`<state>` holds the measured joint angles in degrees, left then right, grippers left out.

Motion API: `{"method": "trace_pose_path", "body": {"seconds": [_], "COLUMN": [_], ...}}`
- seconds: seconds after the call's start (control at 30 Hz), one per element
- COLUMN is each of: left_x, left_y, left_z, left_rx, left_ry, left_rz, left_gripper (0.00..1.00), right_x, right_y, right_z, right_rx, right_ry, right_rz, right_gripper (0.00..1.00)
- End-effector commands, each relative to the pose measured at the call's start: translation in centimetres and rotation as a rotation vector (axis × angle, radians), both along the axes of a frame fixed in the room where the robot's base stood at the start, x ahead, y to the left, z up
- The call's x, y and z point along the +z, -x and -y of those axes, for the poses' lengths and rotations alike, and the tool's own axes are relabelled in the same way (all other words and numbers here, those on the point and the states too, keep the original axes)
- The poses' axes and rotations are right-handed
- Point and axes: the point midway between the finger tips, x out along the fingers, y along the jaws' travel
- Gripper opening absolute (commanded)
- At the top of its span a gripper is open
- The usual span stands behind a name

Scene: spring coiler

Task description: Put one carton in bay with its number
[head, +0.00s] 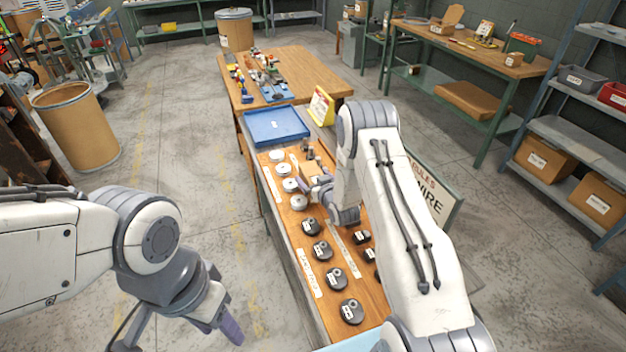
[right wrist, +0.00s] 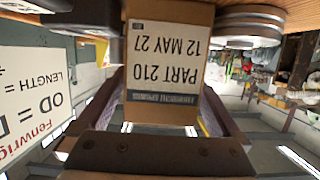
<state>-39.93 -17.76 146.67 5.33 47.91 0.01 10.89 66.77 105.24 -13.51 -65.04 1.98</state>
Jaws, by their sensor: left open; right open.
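A brown carton (right wrist: 168,60) fills the middle of the right wrist view. Its label reads "PART 210" and "12 MAY 27", upside down in that view. My right gripper (head: 322,190) is open at the bench, with its fingers (right wrist: 160,112) on either side of the carton; I cannot tell whether they touch it. In the head view the carton (head: 308,171) is small and partly hidden by the gripper. My left gripper (head: 218,320) is open and empty, over the floor left of the bench. I cannot make out a numbered bay.
The narrow wooden bench (head: 290,245) holds white discs (head: 283,169) and black labelled discs (head: 336,277) in rows. A blue tray (head: 276,125) lies at its far end. A sign board (head: 432,190) stands along its right side.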

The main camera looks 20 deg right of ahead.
Motion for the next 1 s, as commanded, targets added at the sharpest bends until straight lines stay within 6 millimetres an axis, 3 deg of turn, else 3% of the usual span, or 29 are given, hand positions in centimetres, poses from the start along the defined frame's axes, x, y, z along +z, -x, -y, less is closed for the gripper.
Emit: {"method": "trace_pose_path", "body": {"seconds": [0.3,0.57,1.0], "left_x": [0.09,0.09,-0.05], "left_y": [0.01,0.01,0.01], "left_z": [-0.01,-0.01,0.00], "left_rx": [0.000,0.000,0.000], "left_ry": [0.000,0.000,0.000], "left_rz": [0.000,0.000,0.000], "left_gripper": [0.50,0.50,0.50], "right_x": [-0.18,-0.16,0.54], "right_y": [-0.45,-0.44,-0.59], "right_z": [-0.07,-0.04,-0.02], "right_rx": [0.001,0.001,0.000], "right_ry": [0.000,0.001,0.001], "right_rz": [-0.001,0.000,0.007], "right_gripper": [1.00,0.01,0.00]}}
